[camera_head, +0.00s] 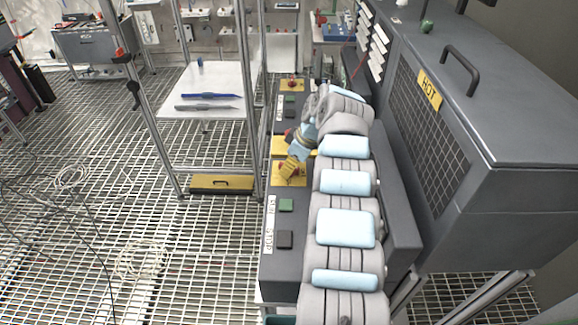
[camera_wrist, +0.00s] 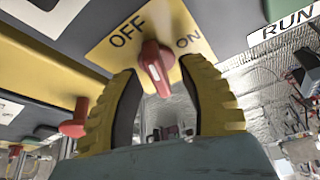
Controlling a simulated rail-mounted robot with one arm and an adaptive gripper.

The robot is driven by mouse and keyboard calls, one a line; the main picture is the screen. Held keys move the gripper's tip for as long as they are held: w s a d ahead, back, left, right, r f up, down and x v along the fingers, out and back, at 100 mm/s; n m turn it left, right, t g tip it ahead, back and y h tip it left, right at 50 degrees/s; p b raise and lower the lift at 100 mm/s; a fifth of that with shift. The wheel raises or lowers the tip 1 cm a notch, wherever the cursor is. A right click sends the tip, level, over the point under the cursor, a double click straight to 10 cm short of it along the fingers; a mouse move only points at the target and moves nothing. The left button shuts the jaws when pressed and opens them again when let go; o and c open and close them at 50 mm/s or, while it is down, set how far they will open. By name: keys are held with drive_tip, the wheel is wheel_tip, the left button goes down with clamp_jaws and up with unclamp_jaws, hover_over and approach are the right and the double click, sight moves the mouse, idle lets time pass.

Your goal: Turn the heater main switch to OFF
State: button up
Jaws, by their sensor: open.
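The red rotary switch (camera_wrist: 157,68) sits on a yellow plate (camera_wrist: 118,42) marked OFF at upper left and ON at right. I cannot tell surely which mark its handle points at. My gripper (camera_wrist: 160,72) is open in the wrist view, with one yellow finger on each side of the red handle; contact is not clear. In the head view my gripper (camera_head: 291,168) reaches down at a yellow plate (camera_head: 280,178) on the dark control panel (camera_head: 285,262), and the switch there is mostly hidden.
A second red knob (camera_wrist: 75,122) is beside the left finger. A RUN label (camera_wrist: 287,25) is at upper right. A green button (camera_head: 286,205) and a black button (camera_head: 284,240) are on the panel. A grey box marked HOT (camera_head: 510,185) stands right of my arm.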

drive_tip(key=v, duration=1.1)
drive_tip(key=shift+r, duration=0.3)
drive_tip(key=shift+d, duration=0.1)
